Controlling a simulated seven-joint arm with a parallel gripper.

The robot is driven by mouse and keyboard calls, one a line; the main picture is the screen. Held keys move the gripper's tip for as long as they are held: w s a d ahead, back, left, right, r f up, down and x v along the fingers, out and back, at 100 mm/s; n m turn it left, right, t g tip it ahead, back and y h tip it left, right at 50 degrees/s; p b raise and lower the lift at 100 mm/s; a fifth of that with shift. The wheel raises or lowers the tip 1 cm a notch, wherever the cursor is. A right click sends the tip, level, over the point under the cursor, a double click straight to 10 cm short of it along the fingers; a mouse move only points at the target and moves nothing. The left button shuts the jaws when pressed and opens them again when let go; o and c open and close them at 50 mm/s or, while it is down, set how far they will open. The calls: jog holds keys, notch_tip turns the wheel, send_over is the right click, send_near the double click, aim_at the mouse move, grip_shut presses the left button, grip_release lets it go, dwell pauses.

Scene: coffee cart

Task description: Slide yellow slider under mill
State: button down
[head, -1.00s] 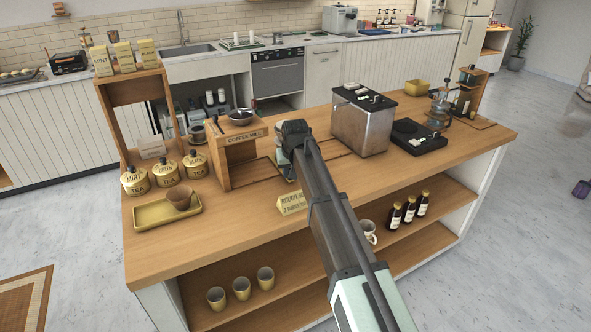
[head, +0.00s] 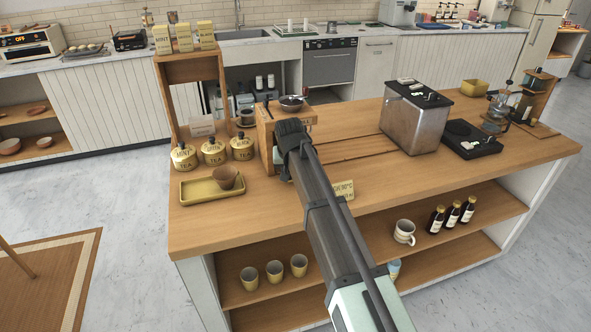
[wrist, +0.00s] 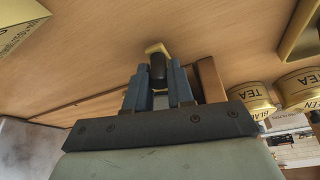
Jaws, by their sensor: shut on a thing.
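The coffee mill (head: 264,135) is a wooden stand with a dark bowl (head: 291,102) on top. My arm covers much of its front. My gripper (head: 282,172) is low at the mill's front, close to the counter. In the wrist view, the blue fingers of my gripper (wrist: 158,85) are shut on a dark upright knob (wrist: 158,70). A yellow piece, seemingly part of the yellow slider (wrist: 156,48), shows just beyond the knob. The rest of the slider is hidden. A wooden upright (wrist: 209,80) stands close beside the right finger.
A grooved track (head: 360,147) runs right from the mill along the counter. A metal box (head: 412,125) stands at its far end. Tea tins (head: 213,151) and a yellow tray (head: 200,190) with a brown cup are left of the mill. A yellow sign (head: 343,189) stands near the front edge.

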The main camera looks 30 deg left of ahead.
jog(key=shift+s+a, duration=0.2)
jog(key=c, duration=1.3)
grip_release()
jog(key=shift+a, duration=0.1)
jog(key=o, duration=0.3)
jog(key=v, duration=1.4)
jog(key=shift+f, duration=0.1)
